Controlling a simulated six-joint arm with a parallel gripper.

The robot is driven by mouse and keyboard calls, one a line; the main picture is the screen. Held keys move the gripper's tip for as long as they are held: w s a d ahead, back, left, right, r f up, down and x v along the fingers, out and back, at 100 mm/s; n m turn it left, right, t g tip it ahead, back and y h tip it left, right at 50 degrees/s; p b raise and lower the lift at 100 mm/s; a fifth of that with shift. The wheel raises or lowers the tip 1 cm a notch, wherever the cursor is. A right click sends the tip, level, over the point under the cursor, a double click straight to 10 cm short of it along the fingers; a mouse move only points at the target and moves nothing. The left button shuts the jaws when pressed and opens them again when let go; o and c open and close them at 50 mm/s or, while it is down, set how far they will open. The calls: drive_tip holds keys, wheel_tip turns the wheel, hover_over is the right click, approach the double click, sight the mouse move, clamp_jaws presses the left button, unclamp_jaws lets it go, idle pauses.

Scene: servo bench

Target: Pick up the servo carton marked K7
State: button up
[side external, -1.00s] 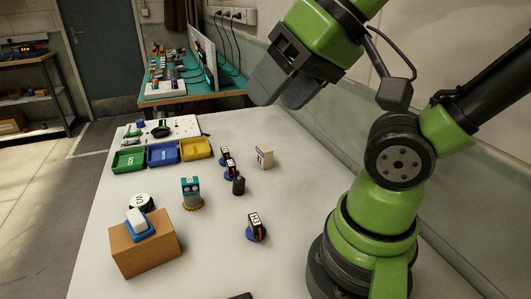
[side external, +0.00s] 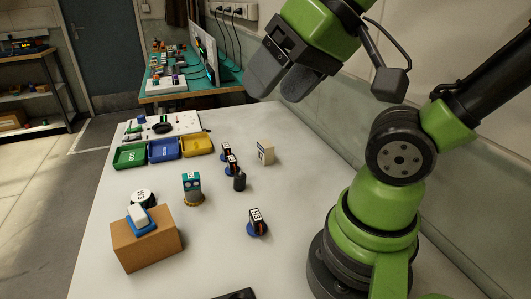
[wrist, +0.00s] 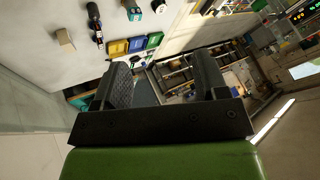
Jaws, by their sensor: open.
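A small beige carton (side external: 265,152) stands on the white bench, near its far right side, with a mark on its face too small to read. It also shows in the wrist view (wrist: 64,40). No K7 mark can be read on anything. My gripper (side external: 281,82) is open and empty, high above the bench beyond the beige carton in the picture; its two fingers show apart in the wrist view (wrist: 162,80). Dark servo-like pieces on blue round bases stand nearby: one marked H3 (side external: 257,222), two others (side external: 231,163) left of the carton.
A dark cylinder (side external: 239,181) stands beside the dark pieces. A teal block (side external: 192,187), a white round piece (side external: 143,197) and a brown box (side external: 147,245) with a blue-and-white item on top stand left. Green, blue and yellow bins (side external: 195,146) lie behind. The bench's right side is mostly clear.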

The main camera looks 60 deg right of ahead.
drive_tip(key=w+d+m+g+h, duration=0.1)
drive_tip(key=w+d+g+h, duration=0.1)
drive_tip(key=w+d, duration=0.6)
drive_tip(key=m+g, duration=0.2)
drive_tip(key=g, duration=0.2)
hover_over(266, 143)
drive_tip(key=a, duration=0.1)
drive_tip(key=shift+h, duration=0.4)
wheel_tip(266, 143, down, 20)
drive_tip(key=shift+s+a+f, duration=0.1)
drive_tip(key=shift+f, duration=0.1)
drive_tip(key=f, duration=0.4)
drive_tip(key=shift+d+f, duration=0.2)
drive_tip(key=f, duration=0.5)
drive_tip(key=shift+w+d+f, duration=0.25)
drive_tip(key=shift+d+f, duration=0.1)
drive_tip(key=shift+c, duration=0.3)
drive_tip(key=c, duration=1)
